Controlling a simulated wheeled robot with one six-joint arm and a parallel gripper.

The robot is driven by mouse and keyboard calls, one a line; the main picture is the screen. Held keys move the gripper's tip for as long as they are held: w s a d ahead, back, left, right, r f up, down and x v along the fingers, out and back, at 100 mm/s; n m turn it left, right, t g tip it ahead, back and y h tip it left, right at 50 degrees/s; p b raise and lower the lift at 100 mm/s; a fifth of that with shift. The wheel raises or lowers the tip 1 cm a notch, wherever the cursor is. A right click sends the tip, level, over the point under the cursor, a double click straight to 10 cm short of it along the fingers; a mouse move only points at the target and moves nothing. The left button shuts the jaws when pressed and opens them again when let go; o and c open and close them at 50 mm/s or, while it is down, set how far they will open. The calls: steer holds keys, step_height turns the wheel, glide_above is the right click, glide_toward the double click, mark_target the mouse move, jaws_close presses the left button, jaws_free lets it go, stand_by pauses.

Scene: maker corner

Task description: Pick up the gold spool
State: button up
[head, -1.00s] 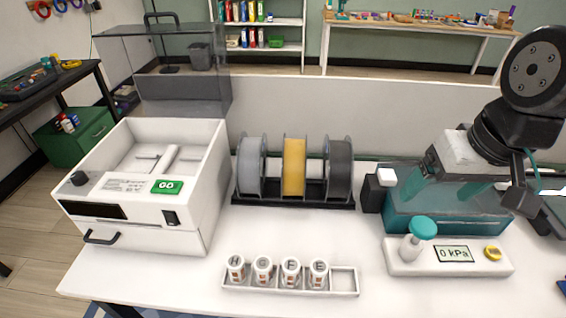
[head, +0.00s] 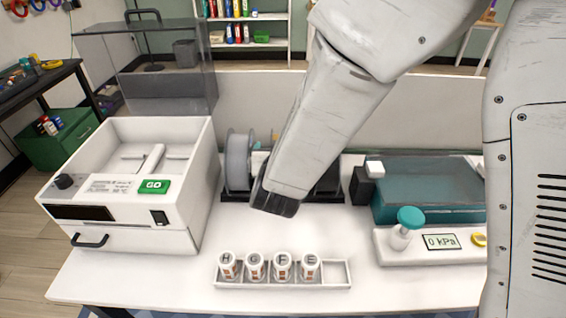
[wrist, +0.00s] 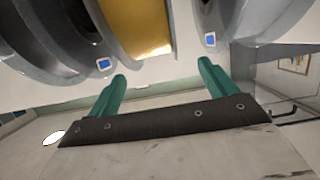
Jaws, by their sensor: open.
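The gold spool (wrist: 138,28) fills the top middle of the wrist view, between two grey-sided spools. My gripper (wrist: 160,80) is open, its two teal fingers apart and pointing toward the spools. The gold spool lies just beyond the fingertips, between them in the picture and nearer the left one. Nothing is held. In the head view my arm covers almost all of the gold spool and hides my gripper. The light grey spool (head: 238,160) shows to the left of my arm, on the dark rack.
The white machine (head: 130,190) with a GO button stands at left. A tray (head: 335,272) with several lettered vials lies in front. The teal-lidded chamber (head: 430,190) and pump unit stand at right. The white tabletop (head: 180,280) is clear around the tray.

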steer(key=x, duration=0.7)
steer(key=shift+w+d+r, duration=0.1)
steer(key=shift+w+d, duration=0.25)
steer(key=shift+d, duration=0.05)
steer(key=shift+r, duration=0.1)
jaws_close()
